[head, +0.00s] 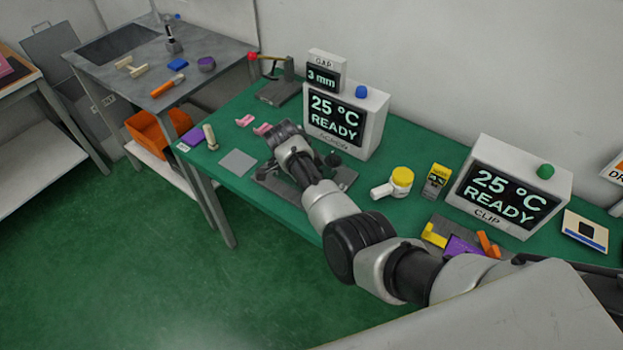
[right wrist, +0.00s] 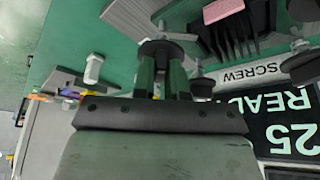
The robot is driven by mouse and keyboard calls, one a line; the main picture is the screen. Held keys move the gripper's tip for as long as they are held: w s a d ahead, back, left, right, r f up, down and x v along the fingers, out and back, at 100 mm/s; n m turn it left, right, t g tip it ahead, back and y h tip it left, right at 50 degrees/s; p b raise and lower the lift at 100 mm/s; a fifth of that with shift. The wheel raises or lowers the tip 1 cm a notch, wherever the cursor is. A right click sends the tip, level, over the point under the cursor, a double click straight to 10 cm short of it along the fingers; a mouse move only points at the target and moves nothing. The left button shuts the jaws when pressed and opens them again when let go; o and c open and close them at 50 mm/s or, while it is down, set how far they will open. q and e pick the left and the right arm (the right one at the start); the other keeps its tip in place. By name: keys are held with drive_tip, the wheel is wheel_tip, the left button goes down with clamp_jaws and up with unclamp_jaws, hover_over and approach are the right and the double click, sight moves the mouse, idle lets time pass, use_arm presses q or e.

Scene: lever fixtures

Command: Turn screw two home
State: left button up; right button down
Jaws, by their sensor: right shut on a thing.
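The screw fixture (head: 343,178) is a dark grey base on the green bench, in front of the monitor marked SCREW (head: 343,120); my right arm covers much of it. In the right wrist view my right gripper (right wrist: 163,68) is shut on a dark round screw knob (right wrist: 160,50) with a pale bar on it. Two more dark screw knobs stand nearby, one to the right of the fingers (right wrist: 202,86) and one at the right edge (right wrist: 301,46). No number shows on the knobs, so I cannot tell which is screw two. My left gripper is not in view.
A pink piece (right wrist: 223,10) sits on a dark ribbed part by the knobs. A beige cylinder (head: 210,137) and a grey plate (head: 237,162) are to the left. A yellow-capped item (head: 401,178) and the CLIP monitor (head: 508,187) are to the right.

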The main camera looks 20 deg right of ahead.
drive_tip(key=shift+w+d+r, duration=0.1)
drive_tip(key=shift+r, duration=0.05)
drive_tip(key=c, duration=1.2)
unclamp_jaws()
drive_tip(key=shift+o, duration=0.2)
drive_tip(key=p+v, duration=0.6)
drive_tip(key=v, duration=0.4)
drive_tip(key=shift+r, duration=0.3)
